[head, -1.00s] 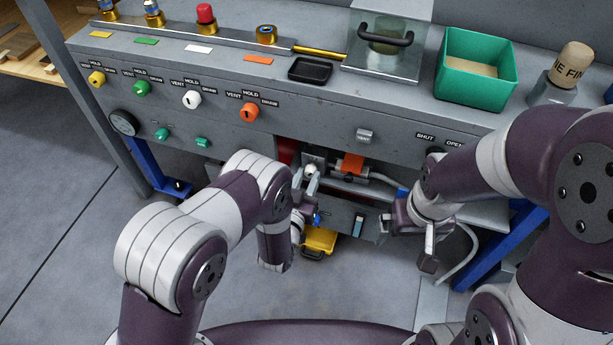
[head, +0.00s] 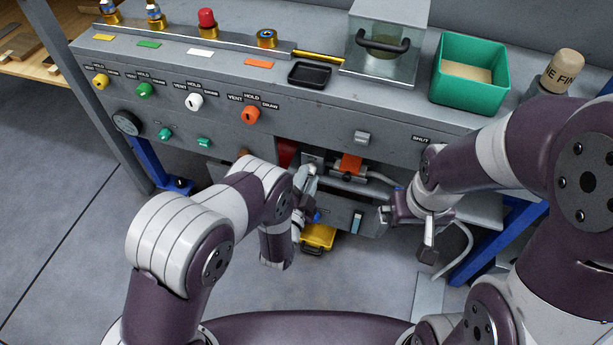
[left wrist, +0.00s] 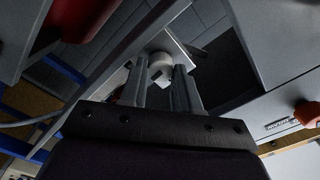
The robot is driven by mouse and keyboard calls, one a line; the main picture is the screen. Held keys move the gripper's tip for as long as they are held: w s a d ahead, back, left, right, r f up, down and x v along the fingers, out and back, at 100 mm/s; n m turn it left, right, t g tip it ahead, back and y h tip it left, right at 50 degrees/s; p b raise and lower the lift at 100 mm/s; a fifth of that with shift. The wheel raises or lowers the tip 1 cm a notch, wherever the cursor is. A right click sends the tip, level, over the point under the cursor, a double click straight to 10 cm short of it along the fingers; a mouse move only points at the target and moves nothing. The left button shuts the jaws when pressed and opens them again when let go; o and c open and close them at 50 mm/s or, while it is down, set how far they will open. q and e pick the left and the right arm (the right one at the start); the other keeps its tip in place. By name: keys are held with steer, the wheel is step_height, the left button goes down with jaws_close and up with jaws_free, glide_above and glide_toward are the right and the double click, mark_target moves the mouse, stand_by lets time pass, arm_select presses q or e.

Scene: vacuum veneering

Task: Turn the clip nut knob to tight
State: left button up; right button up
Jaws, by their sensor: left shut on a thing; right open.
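The clip nut knob is a small pale round knob (left wrist: 161,66) in the left wrist view, between the tips of my left gripper (left wrist: 163,78). In the head view the knob sits in the open bay under the bench front and is mostly covered by my left gripper (head: 311,172). My left gripper is shut on the knob. My right gripper (head: 407,237) is open and empty, in front of the bench and right of the bay. The knob's marking and how far it is turned cannot be read.
An orange block (head: 349,164) and a grey hose are right of the knob in the bay. A yellow case (head: 318,238) is below my left gripper. The bench front carries coloured valve knobs (head: 251,114). A green bin (head: 469,70) stands on top.

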arm_select(q)
steer(key=m+p, duration=0.1)
steer(key=m, duration=0.4)
steer(key=shift+s+f+m, duration=0.1)
steer(key=shift+f+m, duration=0.05)
steer(key=shift+m, duration=0.55)
steer(key=o, duration=0.8)
steer(key=shift+c, duration=0.2)
